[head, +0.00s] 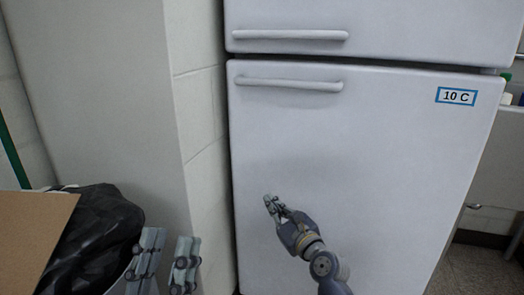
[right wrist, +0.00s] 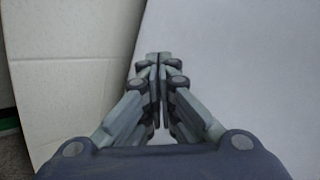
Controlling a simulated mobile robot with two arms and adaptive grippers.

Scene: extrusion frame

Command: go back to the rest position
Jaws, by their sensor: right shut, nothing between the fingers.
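My right gripper (head: 270,202) is in front of the lower door of a white fridge (head: 390,170), left of the door's middle. Its fingers are together and empty; the right wrist view shows the closed fingertips (right wrist: 158,58) against the white surface, with a pale block wall to the left. I cannot tell how far the fingertips are from the door. My left gripper (head: 169,240) is at the bottom left, pointing up. Its two fingers stand apart with nothing seen between them. Its wrist is out of the picture.
The fridge has two horizontal handles; the lower handle (head: 288,85) is above my right gripper. A pale wall pillar (head: 110,90) stands left of the fridge. A black bag (head: 105,235) and a brown cardboard piece (head: 30,235) lie close to my left gripper. Floor shows at right.

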